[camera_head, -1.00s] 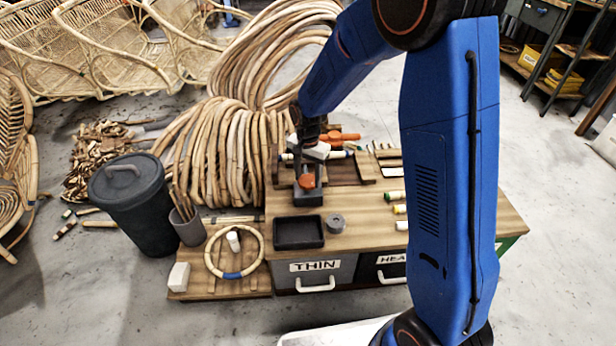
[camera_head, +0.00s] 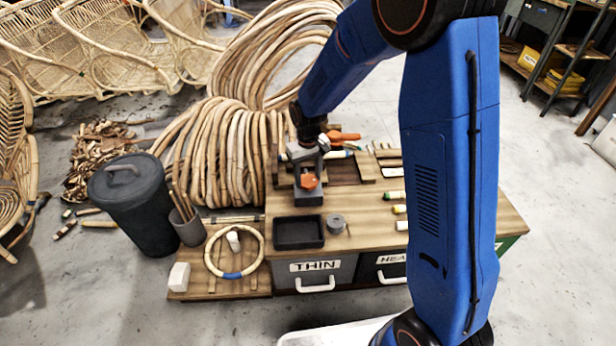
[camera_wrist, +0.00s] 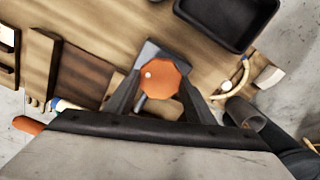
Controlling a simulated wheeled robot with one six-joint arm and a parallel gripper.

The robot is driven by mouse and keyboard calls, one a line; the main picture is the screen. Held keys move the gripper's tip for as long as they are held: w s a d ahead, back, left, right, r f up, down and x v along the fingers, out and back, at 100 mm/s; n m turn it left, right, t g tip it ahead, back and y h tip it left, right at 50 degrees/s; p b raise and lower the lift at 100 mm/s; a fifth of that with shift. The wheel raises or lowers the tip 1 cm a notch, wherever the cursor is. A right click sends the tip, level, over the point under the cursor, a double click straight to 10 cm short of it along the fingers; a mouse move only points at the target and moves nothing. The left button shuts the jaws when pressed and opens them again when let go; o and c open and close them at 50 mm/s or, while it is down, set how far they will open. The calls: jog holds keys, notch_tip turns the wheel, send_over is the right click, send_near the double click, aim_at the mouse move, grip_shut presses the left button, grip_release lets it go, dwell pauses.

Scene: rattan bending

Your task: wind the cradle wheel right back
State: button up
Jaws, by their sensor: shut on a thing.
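The orange knob-like wheel (camera_head: 308,182) sits on a dark grey block (camera_head: 309,198) at the bench's near left part. In the wrist view the wheel (camera_wrist: 160,82) is faceted, with a small pale dot on its upper left. My gripper (camera_wrist: 161,90) is shut on the wheel, one finger on either side of it. In the head view my gripper (camera_head: 307,168) comes down on it from above. A pale cane piece with a blue band (camera_head: 343,154) lies behind, partly hidden by my gripper. Another orange part (camera_head: 346,137) shows beyond it.
A black tray (camera_head: 298,246) and a grey roll (camera_head: 336,224) stand in front of the block. Banded cane pieces (camera_head: 397,209) lie to the right, near my arm. A cane ring (camera_head: 230,274) lies on the low shelf. Large cane coils (camera_head: 215,150) stand at the left.

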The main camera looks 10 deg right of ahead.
aim_at(308, 180)
jog(key=n, duration=0.4)
jog(key=shift+n, duration=0.3)
jog(key=n, duration=0.4)
jog(key=shift+n, duration=0.3)
jog(key=n, duration=0.4)
jog(key=shift+n, duration=2.5)
jog(key=o, duration=1)
jog(key=shift+o, duration=0.2)
jog(key=shift+r, duration=0.15)
notch_tip(308, 180, up, 17)
